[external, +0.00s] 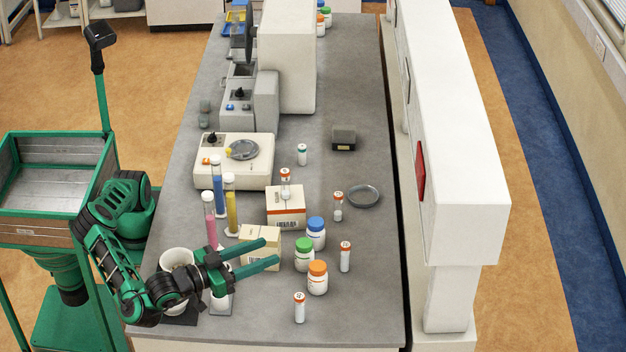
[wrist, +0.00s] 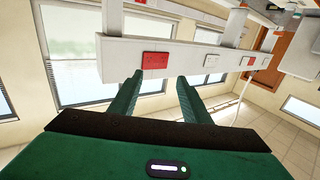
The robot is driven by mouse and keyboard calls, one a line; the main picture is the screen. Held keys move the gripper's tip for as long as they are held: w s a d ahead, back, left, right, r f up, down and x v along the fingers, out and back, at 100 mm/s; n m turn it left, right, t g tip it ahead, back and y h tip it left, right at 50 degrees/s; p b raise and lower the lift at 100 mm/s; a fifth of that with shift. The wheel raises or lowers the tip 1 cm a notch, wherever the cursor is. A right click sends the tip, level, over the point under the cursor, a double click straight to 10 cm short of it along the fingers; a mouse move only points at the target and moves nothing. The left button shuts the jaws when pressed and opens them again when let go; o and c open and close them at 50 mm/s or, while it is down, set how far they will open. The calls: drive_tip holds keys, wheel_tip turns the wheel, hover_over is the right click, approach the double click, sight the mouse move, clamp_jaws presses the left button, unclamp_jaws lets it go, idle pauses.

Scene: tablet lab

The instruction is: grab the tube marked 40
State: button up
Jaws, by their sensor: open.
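Several small white tubes with printed labels stand upright on the grey bench in the external view; the numbers are too small to read, so I cannot tell which is marked 40. Orange-capped tubes stand at the front (external: 299,308), right of the bottles (external: 345,257), and near the glass dish (external: 337,207). Another orange-capped tube (external: 285,183) is on a white box, and a teal-capped one (external: 302,155) stands farther back. My gripper (external: 270,252) is open and empty, its fingers pointing right, left of the bottles. In the wrist view my gripper (wrist: 158,78) shows no tube between its fingers.
Bottles with blue (external: 316,235), green (external: 304,255) and orange (external: 317,279) lids stand close right of my fingers. A cream box (external: 262,250) and tall coloured cylinders (external: 231,205) crowd the left. The bench's right front is clear. A white raised shelf (external: 455,150) runs along the right.

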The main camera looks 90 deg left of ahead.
approach(300, 305)
drive_tip(key=shift+s+a+f, duration=0.3)
drive_tip(key=shift+f, duration=0.25)
drive_tip(key=shift+w+a+f, duration=0.1)
drive_tip(key=shift+w+a, duration=0.05)
drive_tip(key=x, duration=0.5)
drive_tip(key=shift+x, duration=2.7)
drive_tip(key=shift+a+f, duration=0.1)
drive_tip(key=shift+c, duration=0.3)
clamp_jaws()
